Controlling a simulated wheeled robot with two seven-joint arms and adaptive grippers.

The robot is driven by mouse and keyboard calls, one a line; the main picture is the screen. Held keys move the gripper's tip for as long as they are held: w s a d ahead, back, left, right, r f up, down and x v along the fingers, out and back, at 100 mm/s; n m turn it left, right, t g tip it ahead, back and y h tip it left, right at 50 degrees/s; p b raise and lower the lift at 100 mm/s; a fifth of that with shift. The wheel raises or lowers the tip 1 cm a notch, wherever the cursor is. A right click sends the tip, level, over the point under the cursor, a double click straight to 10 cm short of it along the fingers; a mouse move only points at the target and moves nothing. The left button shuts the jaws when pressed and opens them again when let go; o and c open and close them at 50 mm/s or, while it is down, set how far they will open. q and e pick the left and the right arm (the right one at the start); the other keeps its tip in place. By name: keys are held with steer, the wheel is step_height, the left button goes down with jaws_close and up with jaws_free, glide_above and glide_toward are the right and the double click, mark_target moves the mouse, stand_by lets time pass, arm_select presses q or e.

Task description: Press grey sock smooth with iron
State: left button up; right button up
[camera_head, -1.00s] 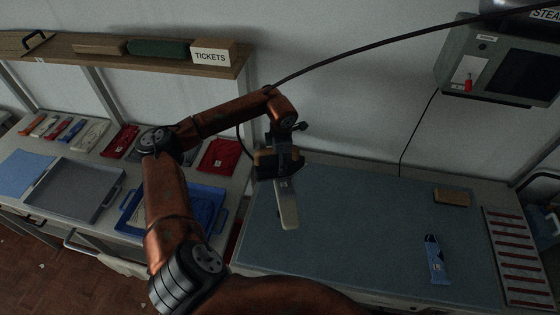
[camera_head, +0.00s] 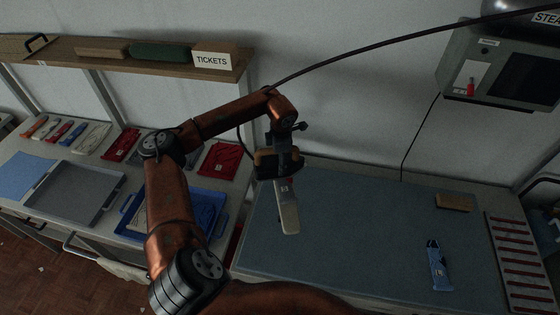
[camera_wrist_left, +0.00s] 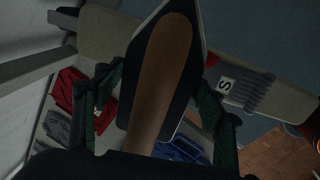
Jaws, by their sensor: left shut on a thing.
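My left gripper (camera_head: 284,148) is shut on the iron (camera_head: 266,163), which has a dark body and a tan handle. In the left wrist view the iron (camera_wrist_left: 160,70) lies between my green fingers, its pointed end toward the top. The grey sock (camera_wrist_left: 256,92), ribbed and with a white "S" tag, lies on a narrow pale board (camera_wrist_left: 115,38) right of the iron in that view. In the head view the pale board (camera_head: 288,215) runs out below my gripper. I cannot tell if the iron touches the sock. My right gripper is not in view.
A blue mat (camera_head: 350,235) covers the table, with clear room right of the board. A blue packet-like item (camera_head: 437,268), a tan block (camera_head: 455,202) and a red-striped card (camera_head: 520,262) are at right. A grey tray (camera_head: 72,190) and blue tray (camera_head: 133,222) stand left.

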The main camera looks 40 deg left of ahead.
arm_select(q)
steer(key=shift+w+r, duration=0.1)
steer(key=shift+r, duration=0.1)
steer(key=shift+r+p, duration=1.6)
steer(key=shift+r, duration=1.4)
